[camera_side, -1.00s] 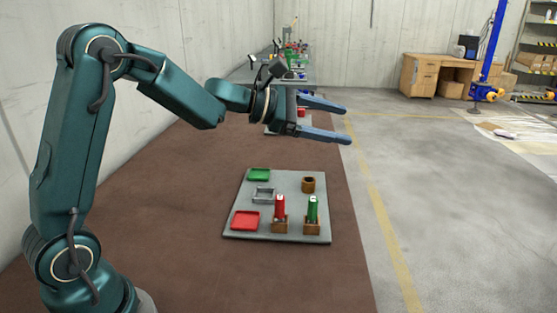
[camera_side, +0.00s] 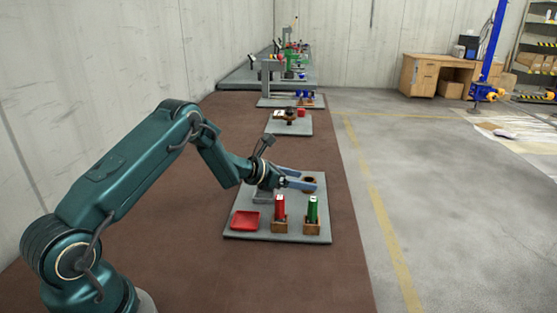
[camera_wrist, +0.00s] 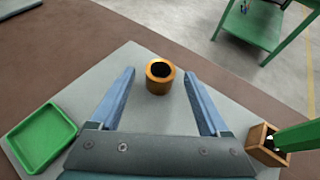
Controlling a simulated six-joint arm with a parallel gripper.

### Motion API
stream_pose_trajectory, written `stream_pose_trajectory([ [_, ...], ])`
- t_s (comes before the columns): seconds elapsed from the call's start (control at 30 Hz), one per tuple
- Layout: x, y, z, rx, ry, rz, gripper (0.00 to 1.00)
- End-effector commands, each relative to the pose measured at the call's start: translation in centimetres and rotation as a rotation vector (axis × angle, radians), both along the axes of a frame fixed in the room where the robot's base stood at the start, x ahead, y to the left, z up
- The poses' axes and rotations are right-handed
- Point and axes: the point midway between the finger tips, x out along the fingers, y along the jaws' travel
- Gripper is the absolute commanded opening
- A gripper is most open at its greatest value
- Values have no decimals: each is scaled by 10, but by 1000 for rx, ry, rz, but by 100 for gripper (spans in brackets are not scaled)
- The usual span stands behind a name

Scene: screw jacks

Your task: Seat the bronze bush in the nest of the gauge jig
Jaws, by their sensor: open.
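The bronze bush (camera_wrist: 160,77) stands upright on the grey plate in the wrist view, its round dark bore facing up. It is partly visible in the side view (camera_side: 309,181), behind my fingers. My gripper (camera_wrist: 159,73) is open and empty, with its blue fingers reaching low over the plate towards the bush. The bush shows between the fingertips, but I cannot tell whether it is within their reach.
The grey plate (camera_side: 257,236) also carries a red tray (camera_side: 245,220), a red cylinder (camera_side: 280,208) and a green cylinder (camera_side: 312,209) in wooden holders. A green tray (camera_wrist: 41,137) lies left in the wrist view. Another small plate (camera_side: 290,129) stands farther back.

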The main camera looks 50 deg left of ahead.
Motion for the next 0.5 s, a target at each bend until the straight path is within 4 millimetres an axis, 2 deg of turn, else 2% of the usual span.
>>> stream_pose_trajectory([
  [0.2,13,-3,-6,0,0,-2,79],
  [0.5,15,-4,-7,0,0,-1,79],
])
